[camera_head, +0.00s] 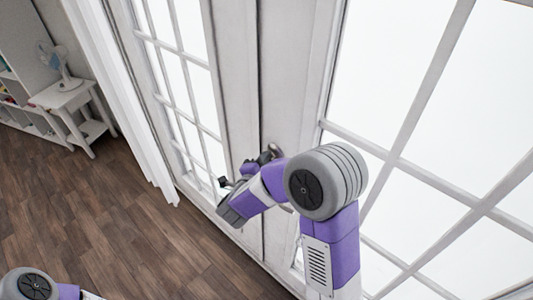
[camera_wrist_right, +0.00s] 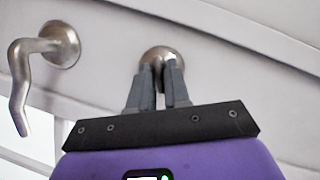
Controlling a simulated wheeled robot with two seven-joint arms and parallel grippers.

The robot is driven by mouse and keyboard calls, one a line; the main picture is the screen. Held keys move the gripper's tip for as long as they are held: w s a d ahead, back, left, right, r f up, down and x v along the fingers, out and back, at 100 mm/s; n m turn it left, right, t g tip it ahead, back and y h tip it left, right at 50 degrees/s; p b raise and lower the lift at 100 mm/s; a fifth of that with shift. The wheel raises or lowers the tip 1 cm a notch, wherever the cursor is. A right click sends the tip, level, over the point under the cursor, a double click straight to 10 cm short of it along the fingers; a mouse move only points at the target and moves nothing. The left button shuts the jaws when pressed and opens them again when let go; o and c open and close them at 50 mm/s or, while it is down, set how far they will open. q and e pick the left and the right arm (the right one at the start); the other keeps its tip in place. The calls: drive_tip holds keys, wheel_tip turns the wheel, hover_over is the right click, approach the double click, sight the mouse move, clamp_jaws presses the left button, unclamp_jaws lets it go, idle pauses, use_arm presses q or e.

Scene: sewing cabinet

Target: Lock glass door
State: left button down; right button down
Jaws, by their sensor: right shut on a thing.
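The white glass door (camera_head: 288,75) has two leaves with paned windows, and their seam runs down the middle of the head view. In the right wrist view a round metal lock knob (camera_wrist_right: 159,54) sits on the pale door frame. My right gripper (camera_wrist_right: 160,78) is shut on this knob, with one finger on either side of it. In the head view my right gripper (camera_head: 266,157) is at the seam, partly hidden by its own arm, and the knob cannot be made out there. My left gripper is out of view.
A bent metal lever handle (camera_wrist_right: 60,42) is left of the knob in the right wrist view, apart from my fingers. A white curtain (camera_head: 115,85) hangs left of the door. A small white table (camera_head: 65,97) with a fan stands farther left. The wooden floor (camera_head: 100,215) is clear.

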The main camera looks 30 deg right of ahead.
drive_tip(key=shift+w+a+r+n+g+p, duration=0.1)
drive_tip(key=shift+n+g+p, duration=1.15)
drive_tip(key=shift+p, duration=1.75)
drive_tip(key=shift+w+d+n+g+p, duration=0.1)
drive_tip(key=shift+n+g+p, duration=0.5)
drive_tip(key=shift+n+p, duration=1.75)
drive_tip(key=shift+w+a+r+n+g+p, duration=0.1)
drive_tip(key=shift+n+g+p, duration=0.85)
drive_tip(key=shift+p, duration=2.65)
drive_tip(key=shift+s, duration=0.1)
drive_tip(key=c, duration=1.2)
unclamp_jaws()
drive_tip(key=shift+b+v, duration=0.35)
drive_tip(key=shift+v, duration=3.4)
drive_tip(key=shift+f, duration=0.15)
